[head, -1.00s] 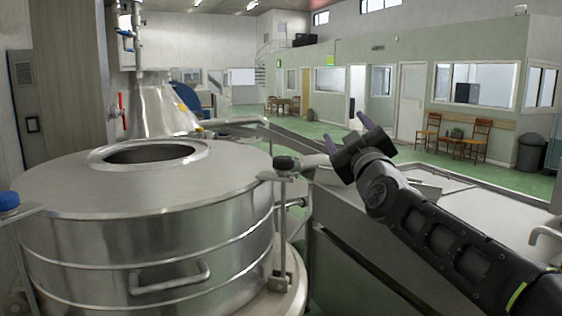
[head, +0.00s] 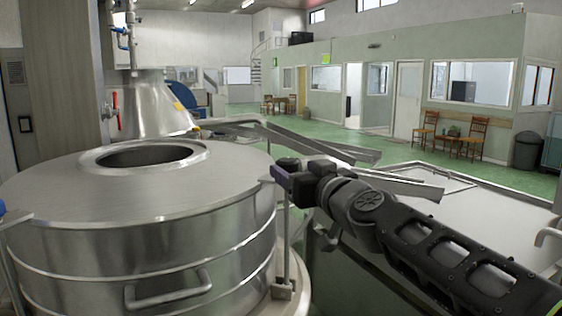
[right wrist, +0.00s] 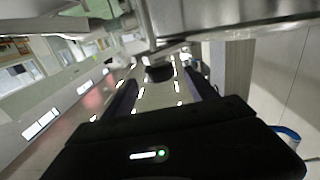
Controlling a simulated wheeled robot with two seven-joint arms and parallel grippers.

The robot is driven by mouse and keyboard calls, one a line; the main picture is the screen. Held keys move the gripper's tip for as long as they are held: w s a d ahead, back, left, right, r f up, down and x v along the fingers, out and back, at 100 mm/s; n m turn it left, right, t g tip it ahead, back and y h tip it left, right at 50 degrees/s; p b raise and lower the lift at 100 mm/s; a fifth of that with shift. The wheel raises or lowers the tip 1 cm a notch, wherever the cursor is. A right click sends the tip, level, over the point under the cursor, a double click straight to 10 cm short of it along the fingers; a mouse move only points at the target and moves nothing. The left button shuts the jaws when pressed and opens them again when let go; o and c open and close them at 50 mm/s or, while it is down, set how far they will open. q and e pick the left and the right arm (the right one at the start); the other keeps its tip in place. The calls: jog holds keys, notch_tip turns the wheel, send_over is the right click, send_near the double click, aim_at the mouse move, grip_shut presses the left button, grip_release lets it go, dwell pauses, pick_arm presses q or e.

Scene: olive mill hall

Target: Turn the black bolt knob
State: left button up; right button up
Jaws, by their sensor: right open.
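The black bolt knob (head: 288,162) is at the right edge of the round steel vessel's lid (head: 60,195), on top of an upright bolt. In the head view my right gripper partly covers it. My right gripper (head: 280,174) is open, at the knob's height, with its fingers pointing left toward the vessel. In the right wrist view the dark knob (right wrist: 159,74) lies between the two finger tips of the right gripper (right wrist: 160,82). I cannot tell whether a finger touches it. My left gripper is not in view.
The vessel has a round top opening (head: 145,154) and a side handle (head: 168,290). A steel tank (head: 470,215) stands to the right under my arm. A red-handled valve (head: 115,105) is at the back left. Green floor lies beyond.

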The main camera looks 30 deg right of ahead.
aim_at(282, 162)
jog(key=w, duration=0.8)
jog(key=shift+d+p, duration=0.35)
jog(key=shift+c, duration=0.6)
jog(key=c, duration=1.3)
jog(key=shift+o, duration=0.2)
jog(key=shift+f, duration=0.1)
